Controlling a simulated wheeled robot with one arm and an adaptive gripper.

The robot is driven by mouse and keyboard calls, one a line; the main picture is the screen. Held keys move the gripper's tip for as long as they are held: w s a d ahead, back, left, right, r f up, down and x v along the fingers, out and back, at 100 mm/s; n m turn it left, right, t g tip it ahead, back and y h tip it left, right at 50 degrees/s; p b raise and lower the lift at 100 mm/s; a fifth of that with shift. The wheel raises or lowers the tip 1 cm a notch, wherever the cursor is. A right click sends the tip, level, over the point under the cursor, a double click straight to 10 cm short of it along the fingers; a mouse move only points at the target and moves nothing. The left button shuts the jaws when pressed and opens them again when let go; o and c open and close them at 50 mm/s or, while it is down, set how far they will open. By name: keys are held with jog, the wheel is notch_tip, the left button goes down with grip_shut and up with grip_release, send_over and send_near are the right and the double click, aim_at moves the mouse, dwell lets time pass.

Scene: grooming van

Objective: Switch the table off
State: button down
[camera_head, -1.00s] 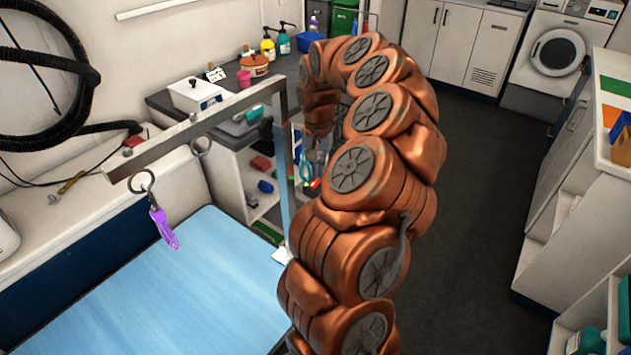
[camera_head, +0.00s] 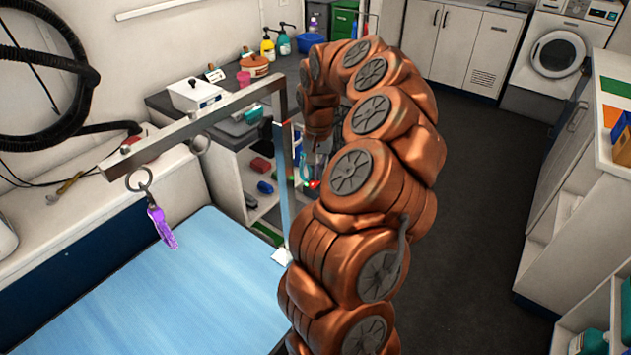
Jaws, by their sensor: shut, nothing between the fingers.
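The grooming table (camera_head: 150,290) has a light blue top at the lower left. A metal post (camera_head: 284,190) stands at its right corner and carries a flat bar (camera_head: 190,127) over the top. A small red light (camera_head: 314,184) and a green spot show just right of the post; I cannot tell what part they belong to. My copper-coloured arm curves up and over, and its end comes down behind the post. My gripper (camera_head: 318,164) is shut and empty close to these lights, small and partly hidden by my arm. I cannot tell whether it touches anything.
A purple clip (camera_head: 161,228) hangs from a ring on the bar. A dark counter with bottles and a white box (camera_head: 194,94) stands behind the post, above open shelves (camera_head: 262,190). Clear dark floor (camera_head: 475,200) lies right of my arm, before white shelving (camera_head: 570,200).

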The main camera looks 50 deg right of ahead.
jog(key=shift+f, duration=0.35)
jog(key=shift+r, duration=3.55)
jog(key=shift+s, duration=0.1)
